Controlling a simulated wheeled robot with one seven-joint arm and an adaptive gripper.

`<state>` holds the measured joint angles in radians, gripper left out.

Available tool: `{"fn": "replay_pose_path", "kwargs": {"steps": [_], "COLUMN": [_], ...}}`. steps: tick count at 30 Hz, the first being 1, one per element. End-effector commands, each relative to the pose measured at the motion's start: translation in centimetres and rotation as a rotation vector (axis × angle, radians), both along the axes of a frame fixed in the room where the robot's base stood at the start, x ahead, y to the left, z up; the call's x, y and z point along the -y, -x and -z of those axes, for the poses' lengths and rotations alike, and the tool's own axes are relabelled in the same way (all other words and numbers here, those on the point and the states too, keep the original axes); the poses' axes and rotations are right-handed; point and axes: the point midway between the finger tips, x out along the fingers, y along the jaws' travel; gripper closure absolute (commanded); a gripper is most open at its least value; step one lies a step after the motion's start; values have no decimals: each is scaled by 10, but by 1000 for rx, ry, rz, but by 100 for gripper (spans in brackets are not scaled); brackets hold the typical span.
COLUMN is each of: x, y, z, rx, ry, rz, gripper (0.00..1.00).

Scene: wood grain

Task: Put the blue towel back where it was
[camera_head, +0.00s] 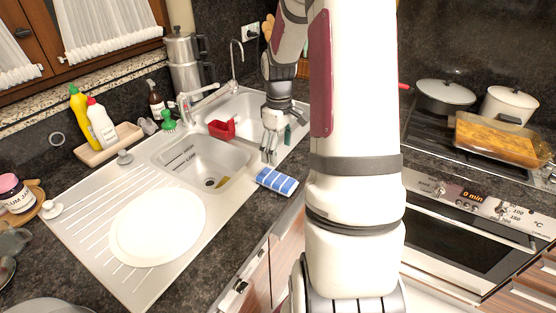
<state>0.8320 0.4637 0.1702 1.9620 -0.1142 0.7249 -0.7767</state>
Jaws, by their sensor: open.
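The blue towel (277,181) is blue with white stripes. It lies flat on the front edge of the sink, right of the near basin, reaching toward the dark counter edge. My gripper (269,157) points down just above and behind the towel, near the rim between the basins and the counter. Its fingers look apart, with nothing seen between them. Whether a fingertip touches the towel I cannot tell. My arm hides the counter to the right of the gripper.
A red container (222,129) sits by the two basins. A white plate (157,226) lies on the drainboard. Bottles stand in a tray (108,143) at the back left. The stove at right holds a pot (444,96) and a baking dish (500,140). A small dark green item (288,134) is behind my gripper.

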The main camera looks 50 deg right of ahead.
Motion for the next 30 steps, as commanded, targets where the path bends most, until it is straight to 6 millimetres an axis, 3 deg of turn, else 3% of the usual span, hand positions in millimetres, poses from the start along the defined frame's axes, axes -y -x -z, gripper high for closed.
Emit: {"fn": "replay_pose_path", "kwargs": {"steps": [4,7,14,21,30], "x": [-6,-24,-105,-191,-271], "y": [-2,-6,-4,30,99], "z": [-14,-37,-115,-177,-214], "rx": [6,23,115,249,420], "ry": [8,33,104,119,37], "rz": [0,2,37,88,146], "gripper": [26,26,26,26,26]}}
